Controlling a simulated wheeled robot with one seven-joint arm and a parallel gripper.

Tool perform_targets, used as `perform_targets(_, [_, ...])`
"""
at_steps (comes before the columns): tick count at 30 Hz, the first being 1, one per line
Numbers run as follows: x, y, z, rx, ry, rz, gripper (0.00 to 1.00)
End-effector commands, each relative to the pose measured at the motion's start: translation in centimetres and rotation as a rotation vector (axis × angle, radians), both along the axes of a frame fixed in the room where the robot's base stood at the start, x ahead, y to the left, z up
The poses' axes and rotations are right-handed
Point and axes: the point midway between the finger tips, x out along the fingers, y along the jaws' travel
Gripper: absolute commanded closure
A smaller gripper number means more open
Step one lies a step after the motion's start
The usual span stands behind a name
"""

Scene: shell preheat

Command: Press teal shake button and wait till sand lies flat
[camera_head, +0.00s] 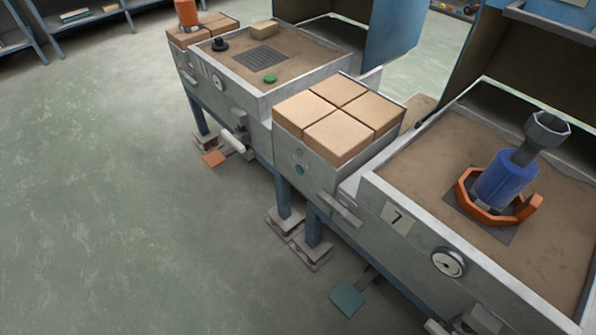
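A small round teal button (299,170) sits on the grey front panel below the block of tan bricks, between two sand boxes. Nothing touches it. The right box holds brown sand (415,166), which looks mostly level with slight unevenness. A blue cylinder (505,178) with a grey flared top stands tilted there within an orange ring (470,205), on a dark square plate. The left box also holds brown sand (310,50) that looks fairly flat, with a dark grate, a green disc and a black knob on it. My gripper is not in view.
Tan bricks (340,115) cover the middle section. A teal pedal (347,299) and an orange pedal (214,158) are low by the floor. The floor at left is clear.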

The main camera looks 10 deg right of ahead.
Motion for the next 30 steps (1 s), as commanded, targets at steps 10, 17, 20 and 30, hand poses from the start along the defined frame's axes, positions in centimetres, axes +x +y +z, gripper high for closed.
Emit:
perform_targets(10, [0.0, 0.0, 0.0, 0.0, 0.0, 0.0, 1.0])
perform_targets(17, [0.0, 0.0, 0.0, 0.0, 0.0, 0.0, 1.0])
perform_targets(20, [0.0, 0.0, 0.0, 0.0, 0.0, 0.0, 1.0])
perform_targets(30, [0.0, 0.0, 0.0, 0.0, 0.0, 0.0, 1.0])
